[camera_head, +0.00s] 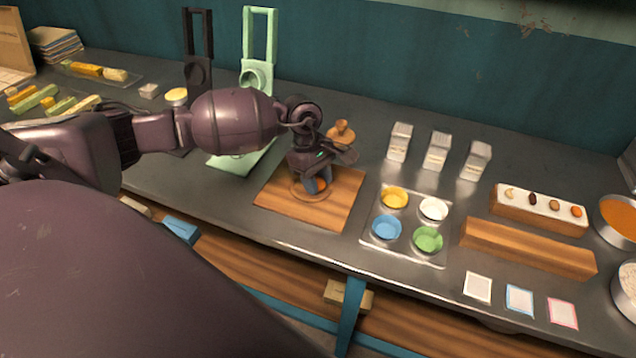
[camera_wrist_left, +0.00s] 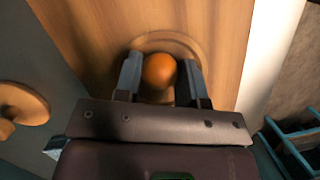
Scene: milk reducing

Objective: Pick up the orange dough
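The orange dough (camera_wrist_left: 159,71) is a round ball on a wooden disc (camera_wrist_left: 176,43) that lies on the wooden board. In the left wrist view it sits between the two fingers of my left gripper (camera_wrist_left: 160,80). The fingers are close to the ball on both sides; I cannot tell whether they touch it. In the head view my left gripper (camera_head: 318,184) points down over the wooden board (camera_head: 342,190), and only a little orange shows by the fingers. My right gripper is in neither view.
A metal tray (camera_head: 411,215) with yellow, white, blue and green bowls stands right of the board. White cartons (camera_head: 437,150) stand behind it. A wooden knobbed piece (camera_head: 341,133) is behind the gripper. Pale green (camera_head: 258,75) and dark (camera_head: 197,75) stands rise at back left.

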